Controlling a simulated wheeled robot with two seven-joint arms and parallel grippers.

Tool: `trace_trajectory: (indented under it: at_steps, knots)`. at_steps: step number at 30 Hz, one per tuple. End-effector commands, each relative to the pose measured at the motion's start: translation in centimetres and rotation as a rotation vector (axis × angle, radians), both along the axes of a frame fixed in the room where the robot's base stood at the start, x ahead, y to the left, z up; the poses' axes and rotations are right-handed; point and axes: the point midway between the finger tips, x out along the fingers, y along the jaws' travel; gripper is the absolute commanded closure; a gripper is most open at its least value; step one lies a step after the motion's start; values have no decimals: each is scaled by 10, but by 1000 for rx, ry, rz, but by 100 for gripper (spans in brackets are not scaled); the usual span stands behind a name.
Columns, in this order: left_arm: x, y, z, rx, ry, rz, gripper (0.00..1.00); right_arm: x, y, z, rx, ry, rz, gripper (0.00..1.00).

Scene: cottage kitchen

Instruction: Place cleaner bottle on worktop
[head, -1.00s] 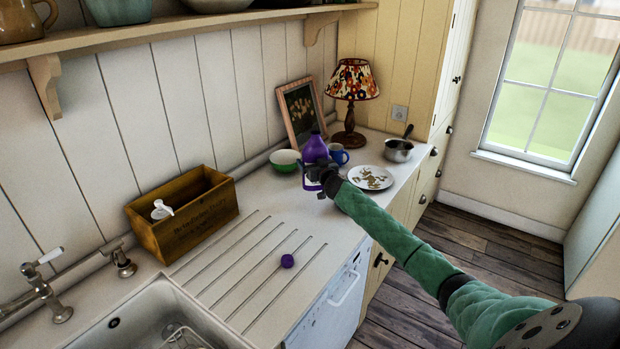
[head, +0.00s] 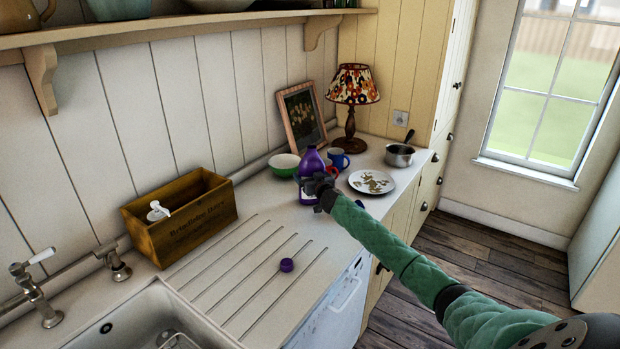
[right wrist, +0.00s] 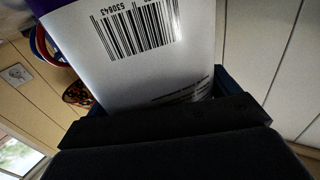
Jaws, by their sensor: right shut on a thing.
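The purple cleaner bottle (head: 311,161) is upright at the worktop (head: 325,238), between the draining grooves and the plate. My right gripper (head: 316,184) is shut on its body from the front right and covers part of its label. The bottle's white barcode label (right wrist: 150,75) fills the middle of the right wrist view, close against the dark gripper (right wrist: 165,120). I cannot tell whether its base touches the worktop or is slightly above it. A purple cap (head: 287,265) lies on the draining grooves. My left gripper is out of view.
A green bowl (head: 285,166), a blue mug (head: 338,158), a patterned plate (head: 372,181) and a saucepan (head: 399,155) are close around the bottle. A lamp (head: 352,90) and picture frame (head: 302,115) stand behind. A wooden box (head: 190,226) and sink (head: 120,325) are left.

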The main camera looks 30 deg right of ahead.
Motion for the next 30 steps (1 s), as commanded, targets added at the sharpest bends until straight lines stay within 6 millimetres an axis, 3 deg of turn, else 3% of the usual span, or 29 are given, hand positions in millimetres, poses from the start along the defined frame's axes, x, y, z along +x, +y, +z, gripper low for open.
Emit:
trace_trajectory:
  at_steps: [8,9,10,20,30]
  knots:
    - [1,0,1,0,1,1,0,0,0,-1,0,-1,0,48]
    - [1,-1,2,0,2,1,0,0,0,-1,0,0,0,7]
    - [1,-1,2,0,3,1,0,0,0,-1,0,0,0,1]
    - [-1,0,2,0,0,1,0,0,0,2,0,0,0,0]
    - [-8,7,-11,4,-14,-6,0,-34,6,1,0,1,1,0]
